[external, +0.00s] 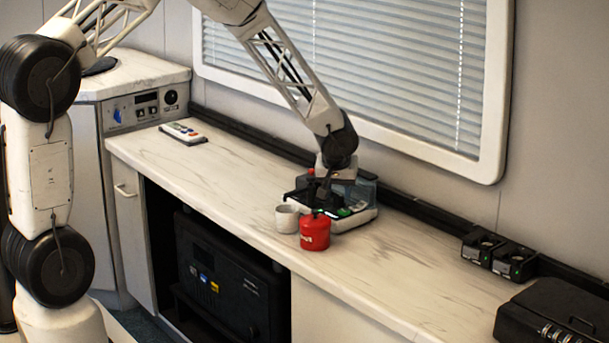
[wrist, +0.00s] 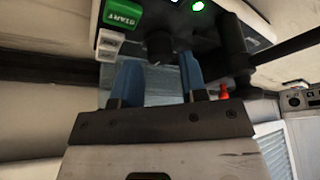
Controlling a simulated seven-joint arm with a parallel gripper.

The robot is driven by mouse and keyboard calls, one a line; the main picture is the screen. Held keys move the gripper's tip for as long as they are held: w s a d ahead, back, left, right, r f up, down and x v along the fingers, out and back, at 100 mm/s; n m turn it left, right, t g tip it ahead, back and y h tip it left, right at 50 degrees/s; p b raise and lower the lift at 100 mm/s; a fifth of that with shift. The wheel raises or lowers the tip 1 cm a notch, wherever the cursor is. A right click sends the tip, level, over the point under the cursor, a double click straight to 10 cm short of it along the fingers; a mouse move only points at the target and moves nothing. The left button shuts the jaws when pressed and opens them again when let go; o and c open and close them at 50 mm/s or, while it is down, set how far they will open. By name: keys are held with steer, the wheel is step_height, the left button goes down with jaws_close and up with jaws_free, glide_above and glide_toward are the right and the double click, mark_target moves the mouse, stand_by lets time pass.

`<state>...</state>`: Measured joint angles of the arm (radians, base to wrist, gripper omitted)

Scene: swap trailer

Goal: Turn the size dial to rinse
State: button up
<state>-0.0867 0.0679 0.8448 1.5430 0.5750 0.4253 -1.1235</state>
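A small coffee machine (external: 359,212) with a white body and black front stands on the counter. I cannot read any size or rinse marking at the knob. My gripper (wrist: 160,65) has two blue fingers spread apart, with the knob between and just beyond their tips. Contact cannot be made out. In the external view my gripper (external: 325,188) is over the machine's front, partly hidden.
A red canister (external: 315,234) and a white mug (external: 286,219) stand close before the machine. A remote (external: 183,133) lies at the counter's left. Black chargers (external: 499,254) and a black case (external: 553,312) are at the right. The counter between machine and chargers is clear.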

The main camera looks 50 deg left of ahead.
steer(key=shift+x, duration=1.05)
steer(key=c, duration=0.6)
steer(key=shift+n+y, duration=0.3)
steer(key=shift+n, duration=0.2)
steer(key=n+g, duration=0.1)
steer(key=n, duration=0.2)
steer(key=shift+w+n+y, duration=0.1)
steer(key=shift+n+y, duration=0.2)
steer(key=shift+y, duration=0.1)
steer(key=n+g, duration=0.2)
steer(key=n, duration=0.3)
steer(key=shift+n+g, duration=0.3)
